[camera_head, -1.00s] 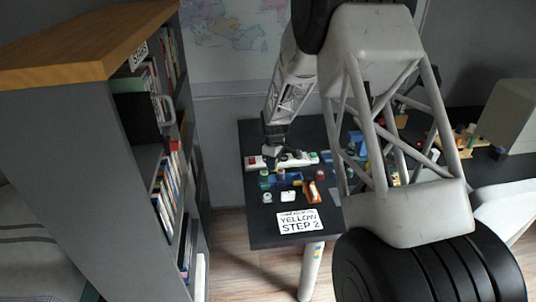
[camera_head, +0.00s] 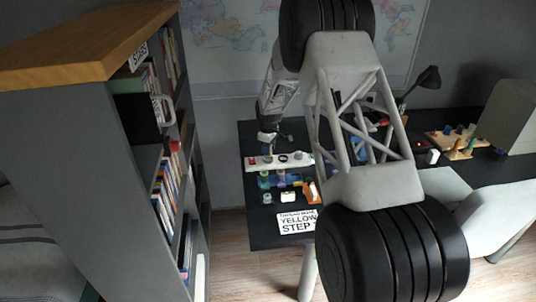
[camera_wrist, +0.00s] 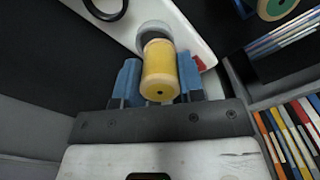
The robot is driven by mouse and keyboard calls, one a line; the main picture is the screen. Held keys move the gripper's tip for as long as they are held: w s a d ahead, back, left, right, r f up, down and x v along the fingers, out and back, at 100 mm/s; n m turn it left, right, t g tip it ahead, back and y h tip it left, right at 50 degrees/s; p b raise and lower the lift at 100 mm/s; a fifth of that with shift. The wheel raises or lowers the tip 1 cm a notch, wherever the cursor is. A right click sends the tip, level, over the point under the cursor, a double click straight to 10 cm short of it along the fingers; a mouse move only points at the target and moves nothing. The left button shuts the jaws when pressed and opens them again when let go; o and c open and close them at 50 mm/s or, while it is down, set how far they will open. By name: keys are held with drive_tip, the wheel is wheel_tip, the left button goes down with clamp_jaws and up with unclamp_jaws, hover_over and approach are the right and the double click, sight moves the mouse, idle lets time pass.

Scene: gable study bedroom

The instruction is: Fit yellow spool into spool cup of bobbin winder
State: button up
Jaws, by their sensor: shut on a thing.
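My gripper (camera_wrist: 160,80) is shut on the yellow spool (camera_wrist: 160,75), held between its two blue fingers in the wrist view. A grey round cup (camera_wrist: 152,28) on the white bobbin winder base (camera_wrist: 188,28) shows just beyond the spool. The spool's far end overlaps the cup in the picture; I cannot tell whether it is inside or above it. In the head view my gripper (camera_head: 267,137) is at the back left of the dark table, by the white winder base (camera_head: 277,164). The spool cannot be made out there.
A dark ring (camera_wrist: 105,8) lies on the winder base. A bookshelf (camera_head: 150,190) stands left. My arm hides the table's middle.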

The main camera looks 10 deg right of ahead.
drive_tip(key=shift+w, duration=0.15)
drive_tip(key=shift+w, duration=0.25)
drive_tip(key=shift+w+f, duration=0.1)
drive_tip(key=shift+f, duration=1.7)
drive_tip(key=shift+f, duration=0.15)
drive_tip(key=o, duration=0.9)
drive_tip(key=shift+r, duration=6.15)
